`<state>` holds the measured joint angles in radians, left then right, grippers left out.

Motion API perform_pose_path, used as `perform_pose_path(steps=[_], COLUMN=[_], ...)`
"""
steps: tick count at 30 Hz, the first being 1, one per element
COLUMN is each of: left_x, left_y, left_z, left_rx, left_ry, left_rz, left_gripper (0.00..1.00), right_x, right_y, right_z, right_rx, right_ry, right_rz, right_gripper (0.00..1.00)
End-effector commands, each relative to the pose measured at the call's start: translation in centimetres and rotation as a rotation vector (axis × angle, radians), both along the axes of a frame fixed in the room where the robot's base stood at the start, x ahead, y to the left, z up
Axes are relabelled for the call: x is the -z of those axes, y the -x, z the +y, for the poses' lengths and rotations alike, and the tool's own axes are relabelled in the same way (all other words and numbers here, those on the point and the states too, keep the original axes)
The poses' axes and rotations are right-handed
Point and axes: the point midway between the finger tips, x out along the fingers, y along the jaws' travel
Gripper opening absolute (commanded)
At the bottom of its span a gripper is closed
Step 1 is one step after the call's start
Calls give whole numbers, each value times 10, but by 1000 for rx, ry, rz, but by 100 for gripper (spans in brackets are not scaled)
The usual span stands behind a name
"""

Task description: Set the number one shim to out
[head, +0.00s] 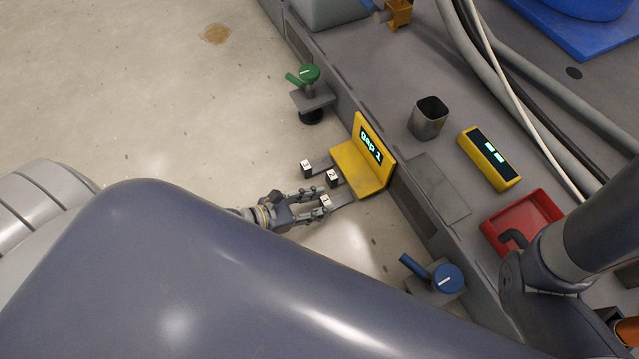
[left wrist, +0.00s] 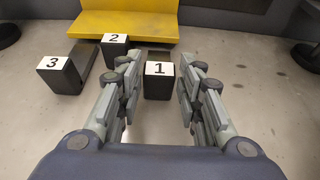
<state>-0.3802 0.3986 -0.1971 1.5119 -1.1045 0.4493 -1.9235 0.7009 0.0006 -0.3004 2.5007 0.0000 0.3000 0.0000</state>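The yellow fixture (head: 368,172) has a lit display that seems to read "gap 1". Three dark shim blocks with white number labels are on its near side. The number one shim (left wrist: 159,80) has a grey bar behind it and stands out from the fixture; it also shows in the head view (head: 326,202). The number two shim (left wrist: 115,50) sits closer to the yellow body. The number three shim (left wrist: 58,75) stands out on a grey bar. My left gripper (left wrist: 162,70) is open, a finger on each side of the number one block, with visible gaps. My right gripper is not in view.
A green-handled clamp (head: 308,75) and a blue-handled one (head: 440,277) flank the fixture along the table edge. On the table are a grey cup (head: 428,118), a yellow display box (head: 489,158) and a red tray (head: 521,211). Cables run behind.

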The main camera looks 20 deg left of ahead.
Motion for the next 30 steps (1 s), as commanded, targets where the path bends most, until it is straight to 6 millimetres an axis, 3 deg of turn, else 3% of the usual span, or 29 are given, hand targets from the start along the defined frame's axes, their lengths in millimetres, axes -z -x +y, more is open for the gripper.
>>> perform_pose_path(steps=[13, 24, 30], left_x=[-4, -31, -42], left_y=[7, 62, 82], left_z=[6, 48, 64], left_rx=[-1, -2, -3], left_ry=[-2, -1, -2], left_rz=[0, 4, 2], left_gripper=[38, 38, 38], right_x=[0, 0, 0], right_y=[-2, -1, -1], right_z=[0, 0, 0], right_rx=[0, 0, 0], right_ry=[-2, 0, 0], right_rz=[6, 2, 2], right_gripper=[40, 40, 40])
